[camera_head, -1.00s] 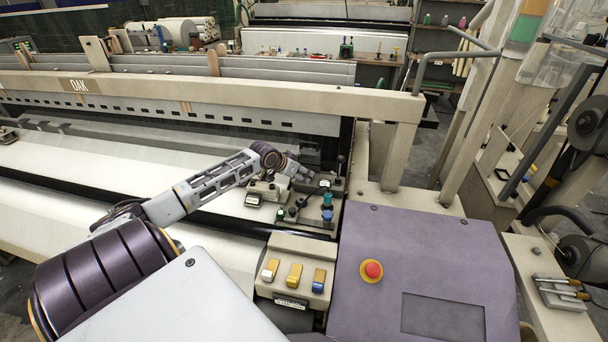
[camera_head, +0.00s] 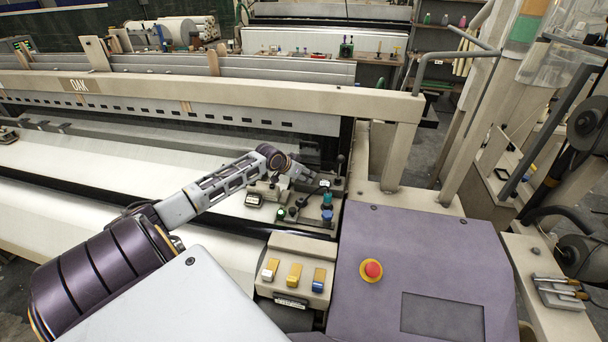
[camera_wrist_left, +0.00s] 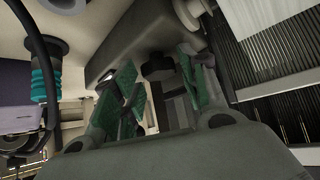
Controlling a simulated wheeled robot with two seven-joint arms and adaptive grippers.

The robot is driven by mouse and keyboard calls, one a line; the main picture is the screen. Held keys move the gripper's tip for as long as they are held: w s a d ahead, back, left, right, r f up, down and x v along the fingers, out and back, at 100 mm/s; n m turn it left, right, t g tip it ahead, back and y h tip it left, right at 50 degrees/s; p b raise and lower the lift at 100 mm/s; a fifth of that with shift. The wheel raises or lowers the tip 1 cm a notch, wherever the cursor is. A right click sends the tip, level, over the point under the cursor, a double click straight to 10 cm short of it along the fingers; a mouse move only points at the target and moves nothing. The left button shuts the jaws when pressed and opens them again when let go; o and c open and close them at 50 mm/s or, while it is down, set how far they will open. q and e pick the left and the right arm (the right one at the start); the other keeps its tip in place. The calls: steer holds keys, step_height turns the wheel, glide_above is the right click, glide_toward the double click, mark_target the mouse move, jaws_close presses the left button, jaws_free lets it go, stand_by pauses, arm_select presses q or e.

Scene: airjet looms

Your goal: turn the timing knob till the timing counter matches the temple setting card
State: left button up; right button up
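My left gripper (camera_head: 306,177) reaches over the loom's front beam to a small block of controls at the beam's right end. In the left wrist view, its green-padded fingers (camera_wrist_left: 160,90) stand apart. A dark knob (camera_wrist_left: 158,66) shows between and beyond them, with no clear contact; I cannot tell if it is the timing knob. A small box with a display window (camera_head: 254,200) sits left of the controls, and another small display (camera_head: 325,183) is right of the gripper. Their digits are too small to read. I cannot pick out the temple setting card. My right gripper is out of view.
A teal-topped knob (camera_head: 327,199) and a black lever (camera_head: 340,162) stand close to the gripper. Nearer are a box with three rocker switches (camera_head: 293,273) and a purple cabinet with a red button (camera_head: 373,269). The loom's top rail (camera_head: 250,98) runs behind.

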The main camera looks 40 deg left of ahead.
arm_select(q)
steer(key=c, duration=0.6)
steer(key=shift+a+m+h+b, duration=0.1)
steer(key=shift+m+h+b, duration=0.2)
steer(key=shift+m+h, duration=0.45)
steer(key=o, duration=1)
steer(key=shift+s+r, duration=0.1)
steer(key=v, duration=1.1)
steer(key=shift+s+r, duration=0.2)
steer(key=shift+r, duration=0.15)
stand_by(0.8)
